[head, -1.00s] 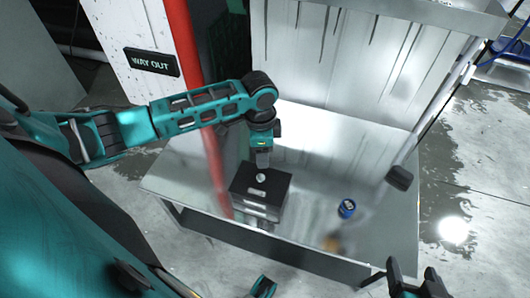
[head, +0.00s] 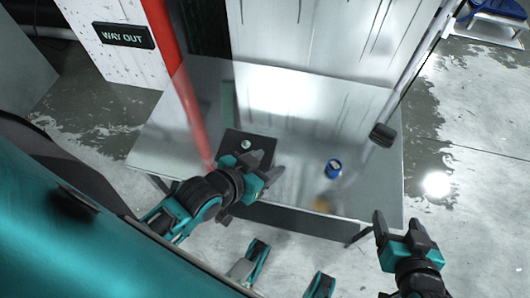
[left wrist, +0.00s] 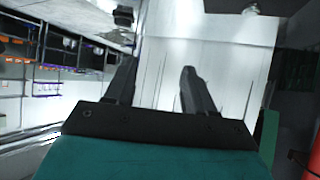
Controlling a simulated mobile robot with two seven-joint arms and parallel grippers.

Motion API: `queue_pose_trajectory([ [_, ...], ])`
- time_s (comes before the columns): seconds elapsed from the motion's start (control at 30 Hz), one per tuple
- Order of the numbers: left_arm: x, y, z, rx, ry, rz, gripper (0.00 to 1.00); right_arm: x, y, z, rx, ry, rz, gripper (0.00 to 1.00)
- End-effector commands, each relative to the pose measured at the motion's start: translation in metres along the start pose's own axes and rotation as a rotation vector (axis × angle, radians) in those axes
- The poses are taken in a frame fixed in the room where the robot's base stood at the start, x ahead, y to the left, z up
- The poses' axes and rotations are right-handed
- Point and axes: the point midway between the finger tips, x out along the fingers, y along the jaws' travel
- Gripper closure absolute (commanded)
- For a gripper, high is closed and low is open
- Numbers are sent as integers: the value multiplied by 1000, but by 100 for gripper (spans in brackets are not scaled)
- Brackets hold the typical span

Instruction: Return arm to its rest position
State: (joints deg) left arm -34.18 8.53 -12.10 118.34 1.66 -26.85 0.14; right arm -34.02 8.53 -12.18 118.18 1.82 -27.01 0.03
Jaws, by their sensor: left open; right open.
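My left gripper (head: 268,167) is over the front part of the metal table, just in front of the black box, and covers part of it. In the left wrist view my left gripper (left wrist: 156,80) has its two dark fingers apart with nothing between them. My right gripper (head: 398,220) is open and empty at the lower right, in front of the table's right corner.
The metal table (head: 290,190) holds a black box (head: 235,138) with a pale knob on top and a blue can (head: 334,168). A red post (head: 180,90) stands at the left beside a "WAY OUT" sign (head: 123,35). Wet floor lies at right.

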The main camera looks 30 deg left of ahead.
Motion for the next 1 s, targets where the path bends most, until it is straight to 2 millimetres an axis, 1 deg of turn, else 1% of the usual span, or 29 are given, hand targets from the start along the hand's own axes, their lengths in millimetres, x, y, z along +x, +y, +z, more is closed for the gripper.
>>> queue_pose_trajectory([
  [0.17, 0, 0, 0, 1, -1, 1, 46, 0, 0, 0, 2, 0, 0, 27],
  [0.27, -3, 0, -3, 2, -2, -1, 46, -3, 0, -5, 1, 0, 0, 27],
  [0.37, -12, -4, -12, 4, -7, -10, 46, -14, 0, -20, -2, 6, 5, 27],
  [0.4, -18, -6, -16, 5, -9, -18, 46, -18, 4, -22, -4, 2, 14, 27],
  [0.47, -25, -10, -20, 8, -13, -29, 46, -26, 11, -17, -5, -16, 33, 27],
  [0.63, -39, -18, -27, 15, -17, -51, 46, -40, 19, -25, -14, -18, 56, 27],
  [1.0, -42, -21, -26, 18, -19, -60, 46, -43, 22, -25, -18, -17, 64, 27],
])
